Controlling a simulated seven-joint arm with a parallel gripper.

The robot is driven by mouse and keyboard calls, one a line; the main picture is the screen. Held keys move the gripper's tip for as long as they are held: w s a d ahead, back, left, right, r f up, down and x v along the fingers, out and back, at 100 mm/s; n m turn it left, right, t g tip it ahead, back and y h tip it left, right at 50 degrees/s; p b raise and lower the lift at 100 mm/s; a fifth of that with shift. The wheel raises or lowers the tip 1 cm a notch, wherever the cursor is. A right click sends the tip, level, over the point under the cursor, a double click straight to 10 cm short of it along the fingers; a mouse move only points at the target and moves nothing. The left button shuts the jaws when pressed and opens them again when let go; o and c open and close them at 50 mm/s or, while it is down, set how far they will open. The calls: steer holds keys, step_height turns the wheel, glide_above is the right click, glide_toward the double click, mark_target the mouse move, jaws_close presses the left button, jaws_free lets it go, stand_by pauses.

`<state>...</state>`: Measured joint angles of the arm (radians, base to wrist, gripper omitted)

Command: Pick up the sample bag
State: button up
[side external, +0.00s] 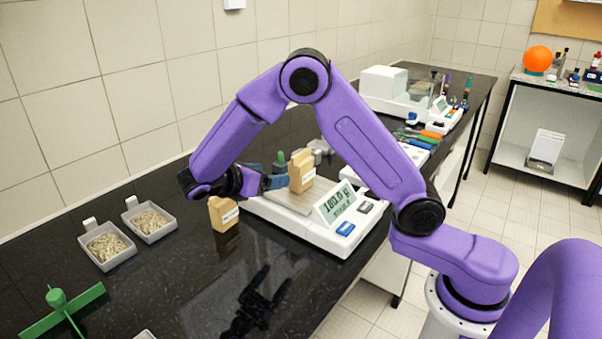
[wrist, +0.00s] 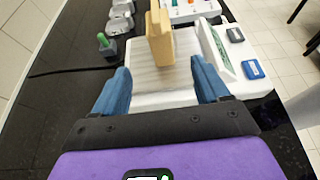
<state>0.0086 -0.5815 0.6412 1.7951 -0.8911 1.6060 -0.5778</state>
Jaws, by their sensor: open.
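A tan paper sample bag (side external: 302,172) with a white label stands upright on the steel pan of a white balance (side external: 318,232). A second tan bag (side external: 223,214) with a label stands on the black counter in front of the balance. My gripper (side external: 268,177) is open, with blue fingers, beside the bag on the pan. In the wrist view, that bag (wrist: 160,40) stands ahead, between the lines of the two fingers of my gripper (wrist: 160,77); nothing is held. The second bag does not show in the wrist view.
Two grey trays of grain (side external: 108,246) (side external: 150,222) sit on the left of the counter. A green cross-shaped stand (side external: 60,305) is at front left. Grey weights (wrist: 121,12) and a green-knobbed object (wrist: 106,44) lie behind the balance. The balance display (side external: 338,203) stands right of the pan.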

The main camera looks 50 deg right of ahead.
mark_target(301, 171)
steer(key=x, duration=1.4)
steer(key=shift+s+a, duration=0.1)
steer(key=shift+c, duration=0.3)
steer(key=c, duration=1.2)
